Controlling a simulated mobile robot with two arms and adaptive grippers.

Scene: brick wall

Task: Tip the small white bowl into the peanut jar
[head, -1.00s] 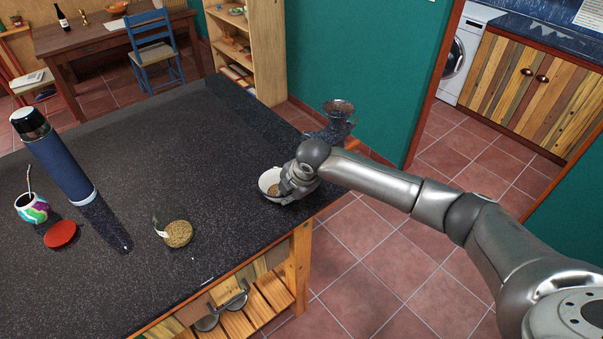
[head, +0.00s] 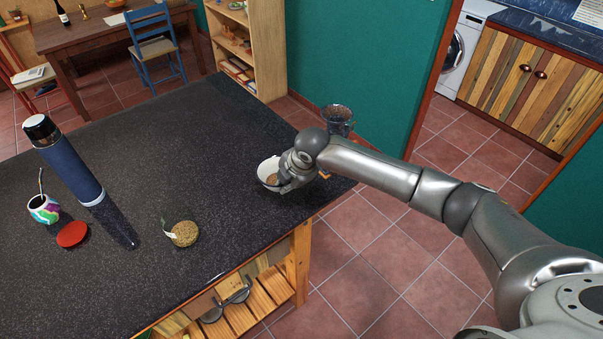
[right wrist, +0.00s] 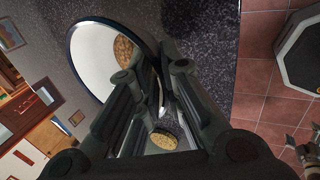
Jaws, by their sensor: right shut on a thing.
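The small white bowl (head: 266,168) is near the right edge of the dark table, with brown bits inside gathered at one side. It looks tilted, and I cannot tell how far it is above the table. My right gripper (head: 282,184) is shut on its rim; the right wrist view shows the fingers (right wrist: 160,95) at the bowl's (right wrist: 92,62) edge. The peanut jar, seen as a round tan patch with a small tag (head: 184,234), stands apart to the lower left of the bowl; it also shows in the right wrist view (right wrist: 163,139). My left gripper is out of view.
A blue flask (head: 72,168), a colourful mate cup (head: 43,209) and a red disc (head: 72,234) are on the left of the table (head: 190,140). The tabletop between bowl and jar is clear. A dark see-through container (head: 337,118) shows behind my right arm.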

